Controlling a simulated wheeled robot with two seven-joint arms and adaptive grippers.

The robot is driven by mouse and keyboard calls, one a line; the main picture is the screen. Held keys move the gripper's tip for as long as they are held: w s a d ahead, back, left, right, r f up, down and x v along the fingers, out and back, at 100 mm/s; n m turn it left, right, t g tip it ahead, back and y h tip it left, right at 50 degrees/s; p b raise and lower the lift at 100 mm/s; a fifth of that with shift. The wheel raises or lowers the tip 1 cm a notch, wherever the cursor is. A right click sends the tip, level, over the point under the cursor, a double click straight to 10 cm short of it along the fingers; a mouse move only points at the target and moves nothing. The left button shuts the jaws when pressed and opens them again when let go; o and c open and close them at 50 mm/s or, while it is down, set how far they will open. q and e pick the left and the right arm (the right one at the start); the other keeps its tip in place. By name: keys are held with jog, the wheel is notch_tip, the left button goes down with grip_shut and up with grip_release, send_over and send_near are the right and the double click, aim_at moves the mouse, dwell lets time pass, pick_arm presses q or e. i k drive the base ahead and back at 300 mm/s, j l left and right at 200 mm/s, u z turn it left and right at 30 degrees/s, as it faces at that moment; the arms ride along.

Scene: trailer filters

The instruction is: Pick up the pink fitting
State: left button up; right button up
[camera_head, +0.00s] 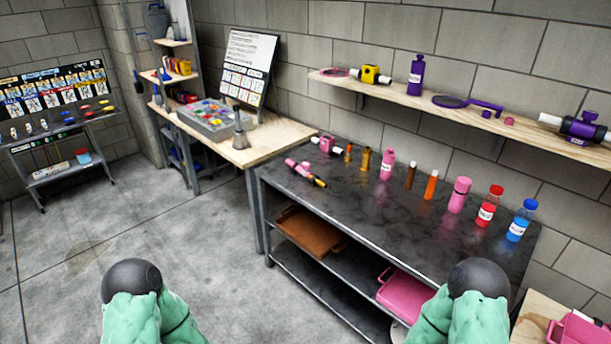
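Several pink things could be the pink fitting, and I cannot tell which one it is. A pink block with a white cylinder through it (327,145) stands at the left back of the dark metal table (375,215). A pink elongated piece (297,166) lies at that table's left end, beside a yellow-and-dark tool (318,180). A small pink piece (509,121) sits on the wall shelf, right of a purple tool. Parts of my two arms show at the bottom, but neither gripper is in view.
Pink bottles (387,164) (459,195), orange and brown tubes and red and blue bottles (516,227) line the dark table. The wooden wall shelf (415,100) is above. A wooden bench (275,135) stands left. The floor (190,230) at left is clear.

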aim_at(316, 181)
jog(key=i+j, duration=0.35)
jog(key=i, duration=0.2)
jog(key=i+j, duration=0.35)
jog(key=i, duration=0.15)
jog(key=i+j+u, duration=0.1)
jog(key=i+j, duration=0.2)
jog(key=i, duration=0.25)
